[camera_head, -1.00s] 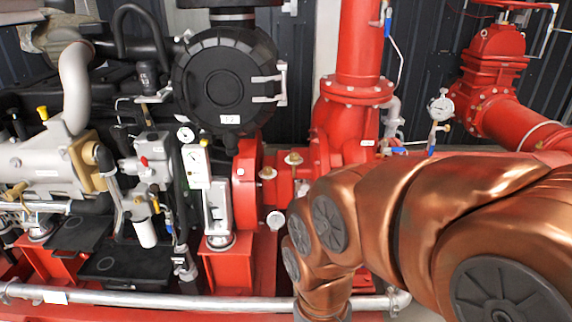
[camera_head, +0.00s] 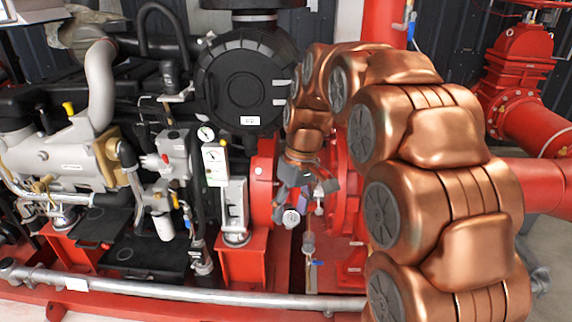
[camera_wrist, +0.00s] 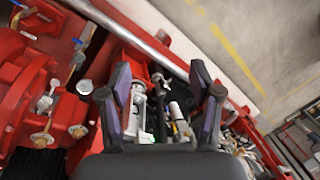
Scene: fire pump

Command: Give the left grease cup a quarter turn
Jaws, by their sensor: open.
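My gripper (camera_head: 304,198) is in front of the red pump housing (camera_head: 262,190) in the head view, pointing downward. In the wrist view its two purple-padded fingers (camera_wrist: 161,82) are spread wide with nothing held between them. The left grease cup, a small brass-topped fitting (camera_wrist: 78,131), shows on the red housing left of the fingers in the wrist view. A second brass cup (camera_wrist: 42,137) sits farther left. My gripper is apart from both. In the head view my gripper and arm hide both cups.
A white-faced instrument (camera_head: 215,163) stands to the left. A silver pipe (camera_head: 180,291) runs along the front. Open floor (camera_wrist: 240,40) lies beyond the frame.

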